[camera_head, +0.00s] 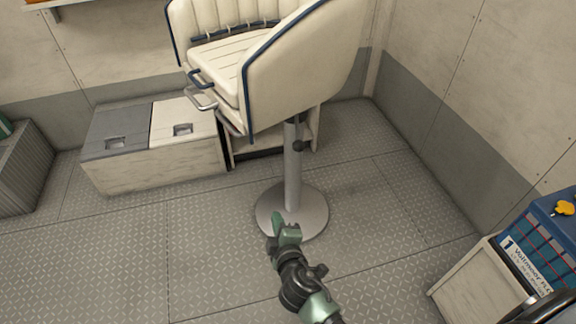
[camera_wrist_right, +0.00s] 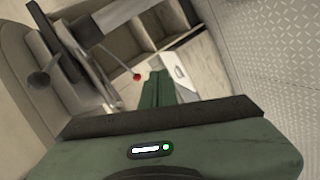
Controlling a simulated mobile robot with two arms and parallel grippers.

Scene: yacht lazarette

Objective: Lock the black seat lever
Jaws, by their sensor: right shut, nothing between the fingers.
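The cream padded seat (camera_head: 290,70) with dark blue edging stands on a grey metal pedestal (camera_head: 292,175) with a round base. A small black lever (camera_head: 299,146) sticks out of the pedestal below the seat. In the right wrist view a black round knob (camera_wrist_right: 38,80) on a short rod shows at the left, and a thin rod with a red knob (camera_wrist_right: 136,77) shows near the fingers. My right gripper (camera_head: 278,226) is shut and empty, low in front of the pedestal base and apart from the lever. Its green fingers (camera_wrist_right: 158,88) are together. My left gripper is out of view.
A low locker with grey and cream lids (camera_head: 150,165) stands behind the seat at left. A grey ribbed box (camera_head: 22,165) is at far left. A blue labelled box (camera_head: 535,245) sits on a cream unit at right. Patterned floor (camera_head: 380,210) around the pedestal is clear.

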